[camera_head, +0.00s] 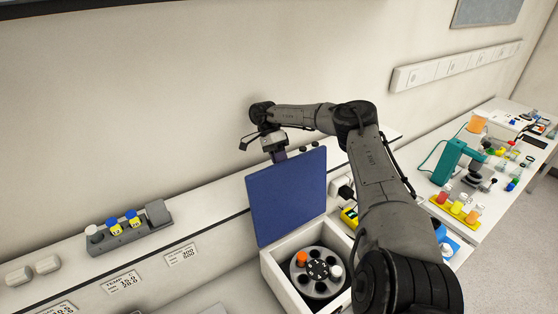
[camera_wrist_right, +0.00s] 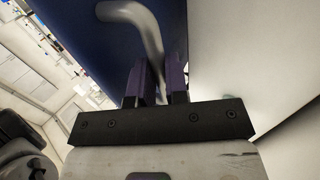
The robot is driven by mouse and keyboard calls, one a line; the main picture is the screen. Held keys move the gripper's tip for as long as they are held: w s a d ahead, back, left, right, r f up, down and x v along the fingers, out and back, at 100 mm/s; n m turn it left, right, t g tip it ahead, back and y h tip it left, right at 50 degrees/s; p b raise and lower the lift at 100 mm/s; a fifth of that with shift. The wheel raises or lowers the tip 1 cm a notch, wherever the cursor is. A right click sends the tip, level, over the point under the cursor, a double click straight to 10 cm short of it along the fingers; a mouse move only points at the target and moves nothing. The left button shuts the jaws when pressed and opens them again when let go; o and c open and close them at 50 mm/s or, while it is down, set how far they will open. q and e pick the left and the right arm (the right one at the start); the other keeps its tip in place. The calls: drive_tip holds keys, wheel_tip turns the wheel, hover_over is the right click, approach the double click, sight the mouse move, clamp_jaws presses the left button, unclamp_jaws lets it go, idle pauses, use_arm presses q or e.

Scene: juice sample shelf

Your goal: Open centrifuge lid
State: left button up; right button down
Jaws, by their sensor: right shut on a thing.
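The centrifuge is a white box (camera_head: 285,290) with a dark blue lid (camera_head: 288,195). The lid stands about upright at the back of the box, so the chamber is uncovered. Inside is a grey rotor (camera_head: 318,268) with an orange cap and a white cap in it. My right gripper (camera_head: 278,153) is at the lid's top edge, its fingertips partly hidden behind the lid. In the right wrist view, the fingers (camera_wrist_right: 158,82) are shut on the pale curved lid handle (camera_wrist_right: 135,14), against the blue lid face. My left gripper is not in view.
A grey rack (camera_head: 128,234) with several vials stands on the ledge at left. A yellow rack with small bottles (camera_head: 457,208) and a teal device (camera_head: 449,163) stand on the bench at right. The wall is close behind my right gripper.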

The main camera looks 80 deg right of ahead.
drive_tip(key=shift+f, duration=0.15)
drive_tip(key=c, duration=1.3)
unclamp_jaws()
drive_tip(key=shift+s+a, duration=0.1)
drive_tip(key=shift+o, duration=0.9)
